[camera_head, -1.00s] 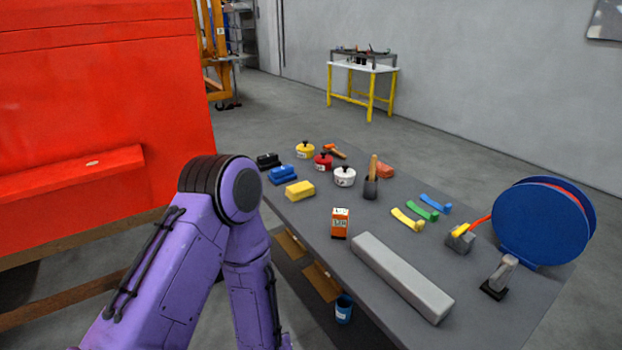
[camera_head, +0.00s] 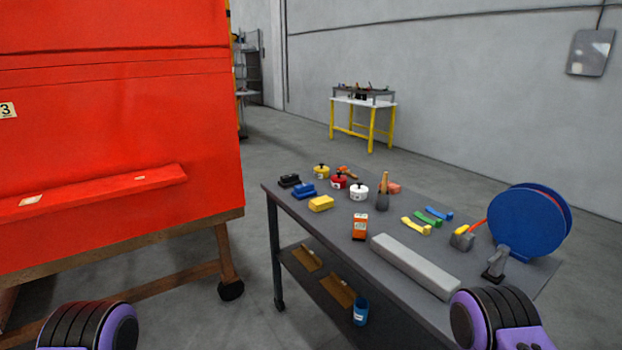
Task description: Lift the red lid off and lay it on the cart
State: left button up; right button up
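A small pot with a red lid (camera_head: 339,181) stands among several items at the back left of the dark grey cart (camera_head: 300,216). A yellow-lidded pot (camera_head: 321,171) is behind it to the left, and a white-lidded pot (camera_head: 359,192) is in front of it to the right. The red lid looks seated on its pot, with a dark knob on top. Only purple and black parts of my arms show at the bottom left and bottom right edges. Both grippers are out of view, and neither arm touches anything on the cart.
The cart top also carries a yellow block (camera_head: 321,203), an orange box (camera_head: 360,226), a long grey bar (camera_head: 415,265) and a big blue reel (camera_head: 524,222). A large red nosecone (camera_head: 120,110) on a wooden stand fills the left. Bare floor lies between stand and cart.

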aim_at(337, 178)
jog(key=u, duration=0.25)
jog(key=i, duration=1.2)
jog(key=z, duration=0.7)
